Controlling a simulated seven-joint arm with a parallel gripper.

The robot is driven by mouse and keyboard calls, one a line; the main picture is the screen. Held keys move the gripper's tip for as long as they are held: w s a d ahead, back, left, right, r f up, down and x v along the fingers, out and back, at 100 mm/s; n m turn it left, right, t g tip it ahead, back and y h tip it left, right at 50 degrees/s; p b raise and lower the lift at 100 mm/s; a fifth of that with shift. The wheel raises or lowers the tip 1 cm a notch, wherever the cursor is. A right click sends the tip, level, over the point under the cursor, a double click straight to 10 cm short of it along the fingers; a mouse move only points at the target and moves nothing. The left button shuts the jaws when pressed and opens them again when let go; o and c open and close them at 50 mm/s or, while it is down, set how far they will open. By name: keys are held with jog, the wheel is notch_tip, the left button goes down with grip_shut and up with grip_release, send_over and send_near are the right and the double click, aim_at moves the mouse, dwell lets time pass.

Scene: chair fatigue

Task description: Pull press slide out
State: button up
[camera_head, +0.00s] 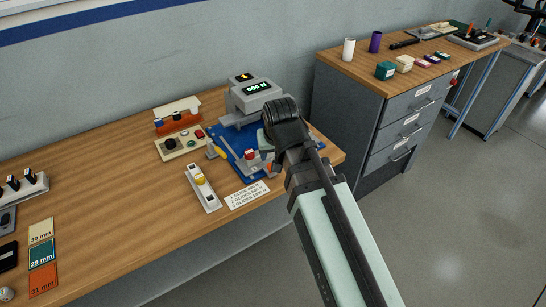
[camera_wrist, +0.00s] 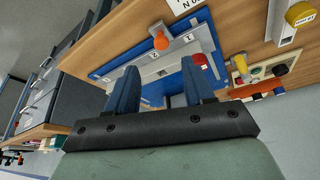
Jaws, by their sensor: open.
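The press (camera_head: 254,95) is a grey machine with a lit force display. It stands on a blue base (camera_head: 228,140) near the right end of the wooden bench. In the wrist view the blue base (camera_wrist: 100,75) carries a grey slide plate (camera_wrist: 165,65) with small number labels, an orange knob (camera_wrist: 160,40) and a red block (camera_wrist: 200,59). My gripper (camera_wrist: 159,66) is open, its two blue fingers apart over the grey plate. Nothing shows held between them. Whether the fingers touch the plate I cannot tell. In the head view my arm hides part of the press.
A control box (camera_head: 180,143) and a white unit with a yellow knob (camera_head: 203,187) stand left of the press. A printed card (camera_head: 247,195) lies in front. A grey drawer cabinet (camera_head: 395,125) stands to the right. Bare bench (camera_head: 110,170) lies further left.

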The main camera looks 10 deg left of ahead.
jog(key=shift+v, duration=2.3)
jog(key=shift+d+f, duration=0.1)
jog(key=s+d+f+m+g+h, duration=0.15)
jog(key=d+f, duration=0.45)
jog(key=f, duration=0.6)
jog(key=s+d+f+g, duration=0.1)
jog(key=d+f+g, duration=0.1)
jog(key=d+f, duration=0.65)
jog(key=s+d+f+m+g+h, duration=0.1)
jog(key=s+d+f+g, duration=0.15)
jog(key=f, duration=1.15)
jog(key=s+d+f+g, duration=0.1)
jog(key=s+d+f, duration=0.3)
jog(key=s+f, duration=0.3)
jog(key=s+d+f+m+g, duration=0.1)
jog(key=s+d+f+g, duration=0.1)
jog(key=s+d+f, duration=0.2)
jog(key=s+d+f+m+g, duration=0.1)
jog(key=s+d+f, duration=0.3)
jog(key=s+f, duration=0.7)
jog(key=s+y, duration=0.1)
jog(key=s, duration=0.2)
jog(key=shift+s+g, duration=0.35)
jog(key=shift+g, duration=0.05)
jog(key=shift+d, duration=0.15)
